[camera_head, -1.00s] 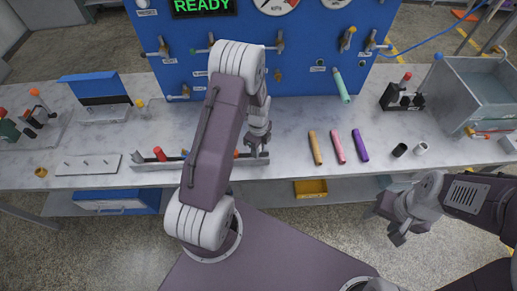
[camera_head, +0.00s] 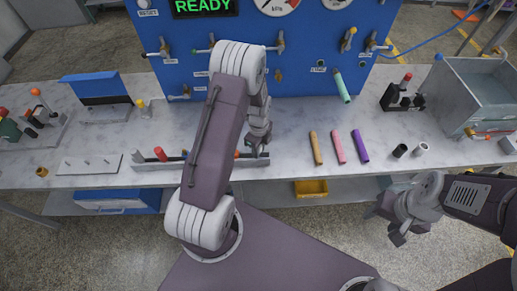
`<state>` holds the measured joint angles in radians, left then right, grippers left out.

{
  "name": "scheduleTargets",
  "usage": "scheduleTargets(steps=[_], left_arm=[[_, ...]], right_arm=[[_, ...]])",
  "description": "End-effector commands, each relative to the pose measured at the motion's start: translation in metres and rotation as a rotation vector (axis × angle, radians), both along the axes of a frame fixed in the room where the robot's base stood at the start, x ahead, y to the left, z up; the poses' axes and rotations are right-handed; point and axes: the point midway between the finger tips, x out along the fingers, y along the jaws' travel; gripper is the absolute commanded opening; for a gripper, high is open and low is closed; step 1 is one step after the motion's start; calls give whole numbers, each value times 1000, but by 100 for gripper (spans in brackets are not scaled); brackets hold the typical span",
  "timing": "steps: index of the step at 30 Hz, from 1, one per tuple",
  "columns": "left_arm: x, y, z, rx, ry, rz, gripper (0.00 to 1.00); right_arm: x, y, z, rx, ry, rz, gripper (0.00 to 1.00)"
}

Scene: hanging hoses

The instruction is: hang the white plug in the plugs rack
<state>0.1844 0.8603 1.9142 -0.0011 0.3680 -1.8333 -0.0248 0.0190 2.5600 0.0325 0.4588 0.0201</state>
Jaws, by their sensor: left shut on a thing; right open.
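My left gripper (camera_head: 258,150) is shut above the right end of a long, low grey rack on the bench. What it holds is too small and hidden to make out, so I cannot tell whether it is the white plug. The grey rack (camera_head: 145,166) holds a red-topped plug (camera_head: 160,154) and an orange one (camera_head: 237,154). My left arm covers its middle. I cannot tell for sure that this is the plugs rack. A short white cylinder (camera_head: 421,149) stands on the bench at the right. My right gripper (camera_head: 386,228) is open and empty, in front of the bench.
Yellow (camera_head: 316,148), pink (camera_head: 339,147) and purple (camera_head: 360,146) tubes lie right of my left gripper. A black cylinder (camera_head: 400,151) is beside the white one. A blue panel (camera_head: 300,75) with valves stands behind. A grey bin (camera_head: 485,92) is at the right.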

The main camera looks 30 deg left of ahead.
Motion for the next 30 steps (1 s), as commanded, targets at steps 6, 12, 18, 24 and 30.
scheduleTargets(steps=[6,12,18,24,30], left_arm=[[0,0,-1,0,0,0,0],[0,0,-6,0,0,0,0],[0,0,-11,0,0,0,0],[0,0,-6,0,0,0,0],[0,0,1,0,0,0,0]], right_arm=[[0,0,-1,0,0,0,55],[0,0,-5,0,0,0,55],[0,0,-8,0,0,0,55],[0,0,-4,0,0,0,55],[0,0,3,0,0,0,55]])
